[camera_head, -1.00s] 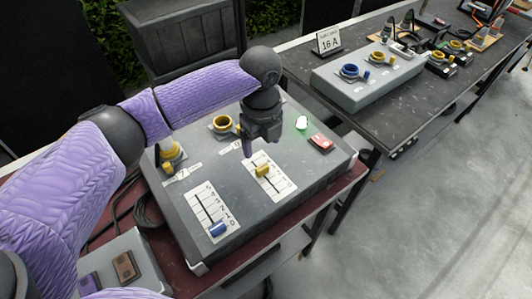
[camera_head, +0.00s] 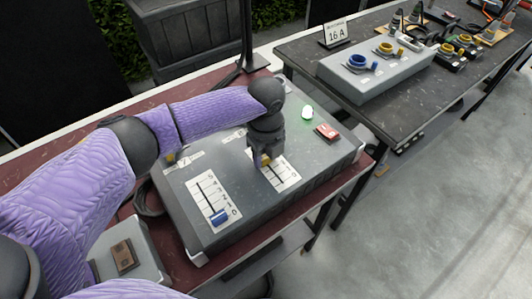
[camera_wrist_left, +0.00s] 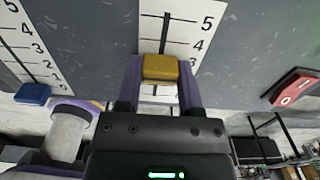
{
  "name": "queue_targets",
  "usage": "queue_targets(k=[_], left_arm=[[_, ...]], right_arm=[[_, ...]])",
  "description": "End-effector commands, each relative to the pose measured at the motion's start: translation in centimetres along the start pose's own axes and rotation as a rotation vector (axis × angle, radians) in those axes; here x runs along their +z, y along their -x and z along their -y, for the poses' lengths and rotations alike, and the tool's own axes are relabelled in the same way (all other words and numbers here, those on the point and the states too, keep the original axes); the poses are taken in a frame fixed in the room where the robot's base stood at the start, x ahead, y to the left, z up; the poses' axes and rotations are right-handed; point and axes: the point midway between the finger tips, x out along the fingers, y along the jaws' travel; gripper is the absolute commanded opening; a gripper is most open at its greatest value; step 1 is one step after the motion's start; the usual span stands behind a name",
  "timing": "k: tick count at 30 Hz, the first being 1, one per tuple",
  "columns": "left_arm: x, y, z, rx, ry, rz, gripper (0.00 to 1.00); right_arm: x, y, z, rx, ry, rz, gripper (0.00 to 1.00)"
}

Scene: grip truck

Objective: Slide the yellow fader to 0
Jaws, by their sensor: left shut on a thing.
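The yellow fader (camera_head: 265,160) sits on its white numbered scale (camera_head: 288,178) on the grey control box (camera_head: 310,170). My left gripper (camera_head: 263,157) is down at the panel and shut on it. In the left wrist view the yellow fader knob (camera_wrist_left: 160,68) sits between the two purple fingers of the gripper (camera_wrist_left: 159,78). The marks 5 and 4 show above it, with the knob near the 3; the lower marks are hidden behind the gripper. My right gripper is not in view.
A blue fader (camera_head: 219,217) sits low on a second scale (camera_head: 203,192) to the left. A red switch (camera_head: 327,131) and a lit green lamp (camera_head: 307,113) lie to the right. Another table with a grey box (camera_head: 370,85) stands at the upper right.

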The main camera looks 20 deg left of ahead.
Motion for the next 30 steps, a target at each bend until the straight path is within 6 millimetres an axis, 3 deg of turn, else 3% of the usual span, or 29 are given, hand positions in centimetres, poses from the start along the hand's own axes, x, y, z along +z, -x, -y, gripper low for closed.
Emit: queue_targets(k=[1, 2, 30], left_arm=[[0.01, 0.0, -0.01, 0.0, 0.0, 0.0, 0.06], [0.01, 0.0, -0.01, 0.0, 0.0, 0.0, 0.0], [0.03, 0.03, -0.01, 0.001, 0.001, 0.001, 0.0]], right_arm=[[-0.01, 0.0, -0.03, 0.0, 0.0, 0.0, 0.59], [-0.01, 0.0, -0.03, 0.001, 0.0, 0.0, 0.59], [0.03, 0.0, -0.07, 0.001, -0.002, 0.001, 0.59]])
